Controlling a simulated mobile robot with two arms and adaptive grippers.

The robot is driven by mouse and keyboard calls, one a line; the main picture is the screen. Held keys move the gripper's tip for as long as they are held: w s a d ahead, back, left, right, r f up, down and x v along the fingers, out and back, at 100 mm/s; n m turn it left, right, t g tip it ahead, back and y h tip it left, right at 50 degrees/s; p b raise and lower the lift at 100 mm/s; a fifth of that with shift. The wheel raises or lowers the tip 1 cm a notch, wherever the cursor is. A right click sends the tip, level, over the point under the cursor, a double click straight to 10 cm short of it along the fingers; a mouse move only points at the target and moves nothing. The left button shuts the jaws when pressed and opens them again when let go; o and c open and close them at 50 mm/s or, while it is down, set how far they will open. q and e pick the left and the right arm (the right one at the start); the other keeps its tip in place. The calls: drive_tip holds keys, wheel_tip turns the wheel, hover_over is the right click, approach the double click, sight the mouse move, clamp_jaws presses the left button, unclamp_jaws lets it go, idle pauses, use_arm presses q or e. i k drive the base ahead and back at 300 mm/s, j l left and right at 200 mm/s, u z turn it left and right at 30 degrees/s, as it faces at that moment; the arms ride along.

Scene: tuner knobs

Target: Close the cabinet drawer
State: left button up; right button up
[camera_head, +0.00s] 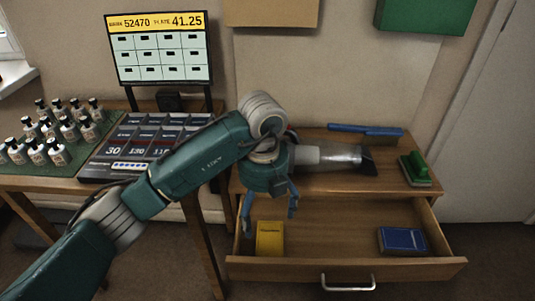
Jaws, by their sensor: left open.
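The wooden cabinet (320,181) stands right of centre. Its drawer (350,268) is pulled out, with a silver handle (347,284) on the front panel. In the drawer lie a yellow box (270,239) at the left and a blue box (402,241) at the right. My left gripper (269,215) is open, pointing down over the left part of the drawer, above and behind the yellow box. It appears empty and is apart from the handle. My right gripper is not in view.
On the cabinet top are a grey cylindrical tool (335,157), a blue long-handled item (365,130) and a green-handled stamp or brush (416,169). Floor right of the cabinet looks clear.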

sight(329, 239)
drive_tip(key=k, duration=1)
